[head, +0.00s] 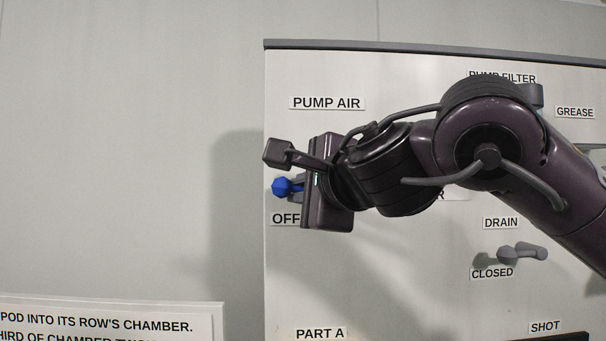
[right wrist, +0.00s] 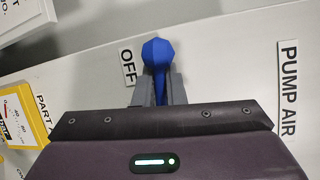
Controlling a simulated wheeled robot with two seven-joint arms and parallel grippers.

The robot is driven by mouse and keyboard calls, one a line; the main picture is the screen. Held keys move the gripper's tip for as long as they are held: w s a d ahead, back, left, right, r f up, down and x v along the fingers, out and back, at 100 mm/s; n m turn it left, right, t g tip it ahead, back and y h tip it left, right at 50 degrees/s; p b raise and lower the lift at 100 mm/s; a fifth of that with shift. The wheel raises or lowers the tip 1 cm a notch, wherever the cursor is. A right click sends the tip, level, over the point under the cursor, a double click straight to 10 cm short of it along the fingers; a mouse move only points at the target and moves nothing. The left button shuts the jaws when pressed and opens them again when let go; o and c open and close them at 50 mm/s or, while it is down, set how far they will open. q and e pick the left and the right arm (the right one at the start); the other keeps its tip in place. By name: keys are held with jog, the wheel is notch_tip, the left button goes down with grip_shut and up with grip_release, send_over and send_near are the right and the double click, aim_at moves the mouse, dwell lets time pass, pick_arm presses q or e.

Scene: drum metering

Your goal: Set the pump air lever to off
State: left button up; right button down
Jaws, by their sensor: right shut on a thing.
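The pump air lever has a blue knob (head: 282,187) and sits at the left edge of the white panel, just above the OFF label (head: 285,219) and below the PUMP AIR label (head: 326,103). In the right wrist view the blue knob (right wrist: 158,52) sticks out past the fingers, beside the OFF label (right wrist: 128,67). My right gripper (right wrist: 160,90) is shut on the lever, with a grey finger on each side of it. In the head view the right hand covers the rest of the lever and its pivot. My left gripper is not in view.
A sign (head: 110,320) stands at the lower left. A yellow-framed gauge (right wrist: 22,115) shows in the wrist view. The wall left of the panel is clear.

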jog(key=shift+f+n, duration=0.15)
jog(key=shift+n, duration=0.35)
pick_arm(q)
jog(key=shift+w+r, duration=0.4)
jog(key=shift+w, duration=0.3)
pick_arm(e)
jog(key=shift+f, duration=0.1)
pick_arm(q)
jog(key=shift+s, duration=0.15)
pick_arm(e)
jog(key=c, duration=1.5)
grip_release()
jog(key=shift+w, duration=0.1)
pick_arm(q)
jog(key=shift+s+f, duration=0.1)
